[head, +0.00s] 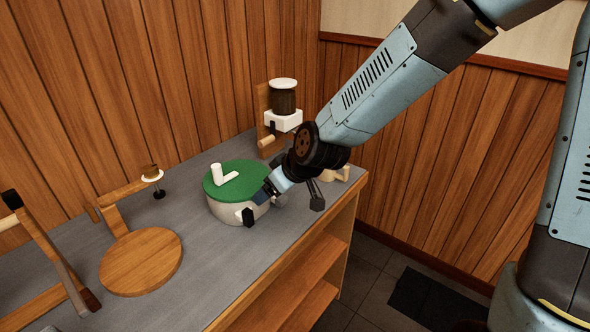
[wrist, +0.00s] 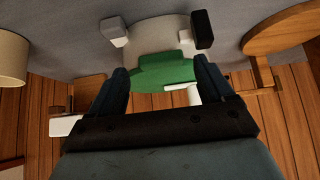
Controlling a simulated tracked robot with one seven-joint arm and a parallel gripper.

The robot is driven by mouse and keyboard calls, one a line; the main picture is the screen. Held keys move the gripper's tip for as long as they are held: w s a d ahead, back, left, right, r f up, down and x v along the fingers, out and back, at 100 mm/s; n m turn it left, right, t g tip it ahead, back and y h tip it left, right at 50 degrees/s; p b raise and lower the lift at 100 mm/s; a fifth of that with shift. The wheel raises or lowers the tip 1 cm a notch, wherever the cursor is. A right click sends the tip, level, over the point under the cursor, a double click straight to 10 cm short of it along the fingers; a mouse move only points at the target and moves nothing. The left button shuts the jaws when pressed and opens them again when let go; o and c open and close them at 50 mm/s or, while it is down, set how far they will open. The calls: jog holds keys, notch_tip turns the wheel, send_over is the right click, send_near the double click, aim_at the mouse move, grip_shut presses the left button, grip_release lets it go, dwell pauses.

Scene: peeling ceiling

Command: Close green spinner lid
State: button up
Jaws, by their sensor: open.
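The spinner is a pale bowl (head: 232,211) with a round green lid (head: 240,176) that carries a white handle (head: 222,174). The lid lies roughly level over the bowl's top in the head view; I cannot tell whether it is fully seated. A black block (head: 249,217) and a pale block (wrist: 113,32) stick out from the bowl's near side. My gripper (head: 267,192) is open at the spinner's right side. In the wrist view, the green lid (wrist: 165,70) shows between and beyond the open fingers (wrist: 160,82); contact is unclear.
The spinner stands on a grey counter (head: 190,270) near its front edge. A round wooden board (head: 140,262) lies at left, and a grinder-like container (head: 283,98) stands behind. A pale wooden object (head: 337,174) is partly hidden behind my arm. Bare counter lies between board and spinner.

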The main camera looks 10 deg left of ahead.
jog(key=shift+v, duration=2.6)
jog(key=shift+v, duration=1.6)
jog(key=shift+v, duration=0.8)
jog(key=shift+s+d+r, duration=0.1)
jog(key=shift+d+r, duration=0.05)
jog(key=shift+d, duration=0.1)
